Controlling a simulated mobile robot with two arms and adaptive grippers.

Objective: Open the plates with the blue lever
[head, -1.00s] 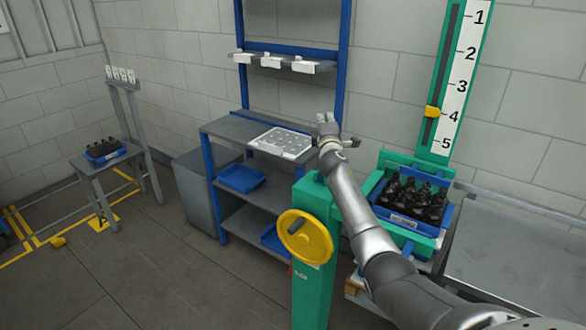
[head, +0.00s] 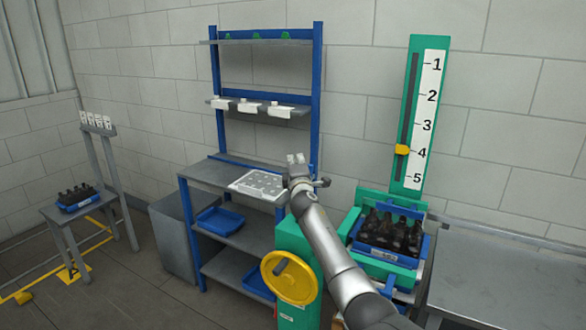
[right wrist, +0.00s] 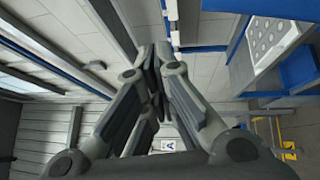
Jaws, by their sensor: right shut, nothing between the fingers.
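My right gripper (head: 296,160) is raised in front of the shelf bench in the head view. In the right wrist view its fingers (right wrist: 153,58) come together, shut and empty. A white plate with several round holes (head: 258,184) lies on the bench top, left of the gripper in the head view. It also shows at the upper right of the right wrist view (right wrist: 266,42). I cannot make out a blue lever for certain; a small blue part (head: 401,296) shows below the bottle crate, partly hidden. My left gripper is not in view.
A green stand with a yellow handwheel (head: 289,277) is beside my right arm. A blue crate of amber bottles (head: 390,234) sits at a green lift with a numbered scale (head: 428,120). A grey table (head: 510,285) stands right. Another bottle crate (head: 76,198) is far left.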

